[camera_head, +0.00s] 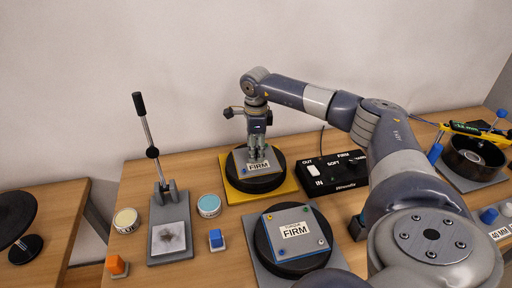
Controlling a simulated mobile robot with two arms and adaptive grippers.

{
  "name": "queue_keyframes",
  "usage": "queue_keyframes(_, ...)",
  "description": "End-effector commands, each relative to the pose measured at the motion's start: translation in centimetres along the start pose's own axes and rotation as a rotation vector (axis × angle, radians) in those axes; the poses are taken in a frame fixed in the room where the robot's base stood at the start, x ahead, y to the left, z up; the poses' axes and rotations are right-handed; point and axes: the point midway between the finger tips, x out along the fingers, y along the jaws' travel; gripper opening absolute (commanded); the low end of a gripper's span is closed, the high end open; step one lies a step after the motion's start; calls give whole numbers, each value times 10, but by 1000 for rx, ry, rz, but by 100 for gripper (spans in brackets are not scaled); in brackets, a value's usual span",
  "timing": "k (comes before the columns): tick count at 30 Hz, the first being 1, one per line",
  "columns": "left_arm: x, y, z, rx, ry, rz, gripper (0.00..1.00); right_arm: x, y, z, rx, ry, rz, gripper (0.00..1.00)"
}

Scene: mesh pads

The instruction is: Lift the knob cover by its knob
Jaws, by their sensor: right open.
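My right gripper (259,157) points straight down over a grey square plate (240,158) labelled FIRM. The plate lies on a round black pad (239,182), which sits on a yellow base (236,198) near the middle back of the table. The gripper's fingers are around or just above the middle of the plate. They hide any knob there, and I cannot tell whether they touch it. The gripper is open. My left gripper is not in view.
A second black pad with a FIRM plate (294,229) stands in front. A black switch box (336,176) is close on the right. A lever press (168,215), two round tins and small coloured blocks stand left. A black bowl (474,158) is far right.

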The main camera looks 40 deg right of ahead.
Motion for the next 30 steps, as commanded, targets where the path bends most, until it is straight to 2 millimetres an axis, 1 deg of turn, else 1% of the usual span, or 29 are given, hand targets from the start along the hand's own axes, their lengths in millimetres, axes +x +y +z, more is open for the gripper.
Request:
queue_keyframes(3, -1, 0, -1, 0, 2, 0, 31, 5, 0, 0, 0, 0, 0, 48)
queue_keyframes(8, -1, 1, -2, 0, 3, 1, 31, 6, 0, 0, 0, 0, -1, 48)
queue_keyframes(9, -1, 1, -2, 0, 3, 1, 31, 6, 0, 0, 0, 0, -1, 43)
queue_keyframes(11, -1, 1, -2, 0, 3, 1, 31, 6, 0, 0, 0, 0, -1, 30)
queue_keyframes(12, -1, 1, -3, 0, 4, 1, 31, 6, 0, 0, 0, 0, 0, 21)
queue_keyframes(15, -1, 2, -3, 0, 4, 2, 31, 5, 0, 0, 0, 0, 0, 0)
queue_keyframes(26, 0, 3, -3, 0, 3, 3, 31, 4, 0, 0, 0, -1, -1, 0)
queue_keyframes(30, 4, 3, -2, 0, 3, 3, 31, -3, -2, 1, 0, -3, -3, 0)
